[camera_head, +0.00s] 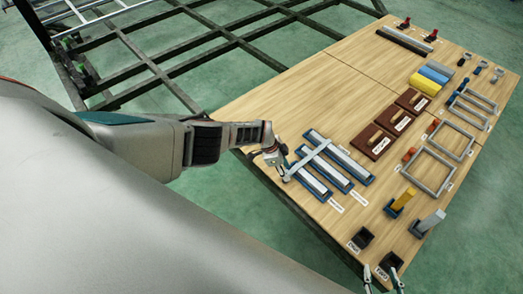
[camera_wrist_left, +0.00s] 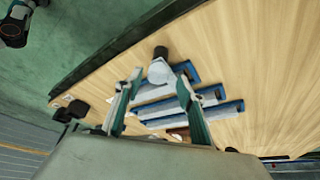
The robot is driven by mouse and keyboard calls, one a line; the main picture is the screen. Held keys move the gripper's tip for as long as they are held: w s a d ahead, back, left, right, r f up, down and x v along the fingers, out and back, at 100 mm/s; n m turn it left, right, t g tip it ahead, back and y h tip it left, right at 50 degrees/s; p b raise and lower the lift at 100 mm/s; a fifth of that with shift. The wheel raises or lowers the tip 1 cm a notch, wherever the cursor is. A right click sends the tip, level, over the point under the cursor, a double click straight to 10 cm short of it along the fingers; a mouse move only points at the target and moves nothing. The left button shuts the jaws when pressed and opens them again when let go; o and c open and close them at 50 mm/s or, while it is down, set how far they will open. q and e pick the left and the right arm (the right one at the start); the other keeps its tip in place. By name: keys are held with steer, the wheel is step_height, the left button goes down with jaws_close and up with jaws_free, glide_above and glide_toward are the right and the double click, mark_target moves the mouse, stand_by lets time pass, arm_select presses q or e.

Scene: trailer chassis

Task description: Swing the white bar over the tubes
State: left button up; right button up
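Several white tubes (camera_head: 312,173) lie side by side in blue holders on the wooden table; they also show in the left wrist view (camera_wrist_left: 205,113). The white bar (camera_head: 311,157) lies slantwise across them in the head view. In the left wrist view a white piece with a dark round end (camera_wrist_left: 160,71), apparently the bar's end, stands between my left fingers. My left gripper (camera_head: 284,166) is at the near left end of the tubes, its fingers (camera_wrist_left: 160,78) spread apart; contact with the bar cannot be made out. My right gripper (camera_head: 382,274) is open and empty at the table's near edge.
Brown boxes with wooden handles (camera_head: 380,139), grey frames (camera_head: 430,169) and yellow and grey blocks (camera_head: 403,199) stand right of the tubes. Small black holders (camera_head: 362,238) sit near the front corner. The table's left part is clear. A dark metal chassis (camera_head: 190,50) stands behind.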

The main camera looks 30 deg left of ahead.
arm_select(q)
steer(key=shift+a+r, duration=0.3)
steer(key=shift+r, duration=0.25)
steer(key=s+a+r, duration=0.3)
steer(key=s+a, duration=0.3)
steer(key=a, duration=0.5)
steer(key=shift+s+a, duration=0.3)
steer(key=shift+s, duration=0.1)
